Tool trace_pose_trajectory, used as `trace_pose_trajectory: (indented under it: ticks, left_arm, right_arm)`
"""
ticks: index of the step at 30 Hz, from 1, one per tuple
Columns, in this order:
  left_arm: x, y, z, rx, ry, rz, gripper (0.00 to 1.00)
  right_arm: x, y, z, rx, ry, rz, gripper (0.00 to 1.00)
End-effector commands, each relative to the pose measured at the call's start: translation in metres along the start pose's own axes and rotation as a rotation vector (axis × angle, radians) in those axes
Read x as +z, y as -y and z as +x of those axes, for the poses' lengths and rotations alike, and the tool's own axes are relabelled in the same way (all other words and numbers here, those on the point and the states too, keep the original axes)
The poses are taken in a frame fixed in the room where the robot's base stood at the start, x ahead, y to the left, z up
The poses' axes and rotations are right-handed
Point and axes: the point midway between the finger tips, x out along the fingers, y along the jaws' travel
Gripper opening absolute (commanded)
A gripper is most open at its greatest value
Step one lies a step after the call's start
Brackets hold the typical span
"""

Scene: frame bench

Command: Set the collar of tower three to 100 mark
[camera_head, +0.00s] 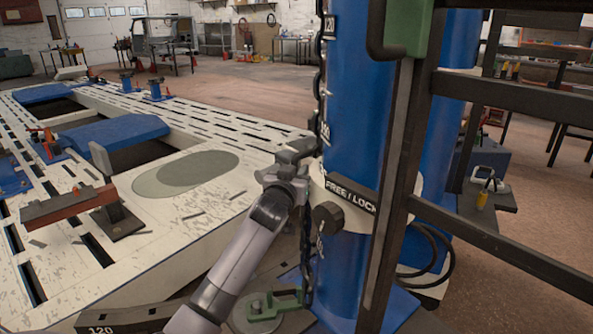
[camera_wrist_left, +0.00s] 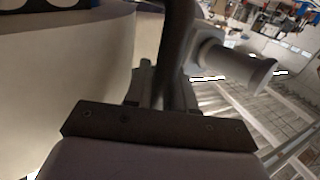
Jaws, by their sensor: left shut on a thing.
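A thick blue tower (camera_head: 367,90) stands right of centre in the head view. A cream collar (camera_head: 341,222) wraps it low down, with a black FREE / LOCK label (camera_head: 350,193) and a dark knob (camera_head: 328,217). Marks run up the tower's left side: 120 (camera_head: 330,27) near the top and a blurred one (camera_head: 325,132), perhaps 100, above the collar. My left gripper (camera_head: 297,160) is at the collar's left side. In the left wrist view its jaws (camera_wrist_left: 158,90) are shut on a dark bar (camera_wrist_left: 176,45) beside a pale curved surface (camera_wrist_left: 75,85). My right gripper is not in view.
A dark upright frame (camera_head: 390,200) with rails crosses in front of the tower. A chain (camera_head: 308,240) hangs beside the tower, and a green bracket (camera_head: 275,305) sits low near its foot. A slotted white bench (camera_head: 190,215) fills the left.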

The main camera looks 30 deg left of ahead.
Motion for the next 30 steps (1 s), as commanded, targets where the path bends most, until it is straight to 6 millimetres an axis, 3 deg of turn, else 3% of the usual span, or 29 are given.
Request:
trace_pose_trajectory:
  ticks: [1,9,16,27,28,30]
  left_arm:
    - [-0.036,0.001,0.000,0.001,-0.046,-0.003,0.00]
    - [-0.070,0.002,-0.001,0.001,-0.042,-0.004,0.00]
    - [-0.085,0.002,-0.001,0.000,-0.039,-0.002,0.00]
    - [-0.082,0.002,-0.001,0.000,-0.032,-0.002,0.00]
    - [-0.082,0.002,-0.001,0.000,-0.032,-0.002,0.27]
    - [-0.081,0.002,-0.001,0.000,-0.031,-0.002,0.29]
  right_arm:
    - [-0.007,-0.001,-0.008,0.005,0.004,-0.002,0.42]
    - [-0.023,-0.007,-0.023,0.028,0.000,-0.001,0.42]
    - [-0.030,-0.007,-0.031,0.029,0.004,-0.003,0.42]
    - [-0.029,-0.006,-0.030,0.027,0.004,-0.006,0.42]
    - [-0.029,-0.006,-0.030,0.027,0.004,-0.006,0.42]
    - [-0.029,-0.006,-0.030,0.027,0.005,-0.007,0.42]
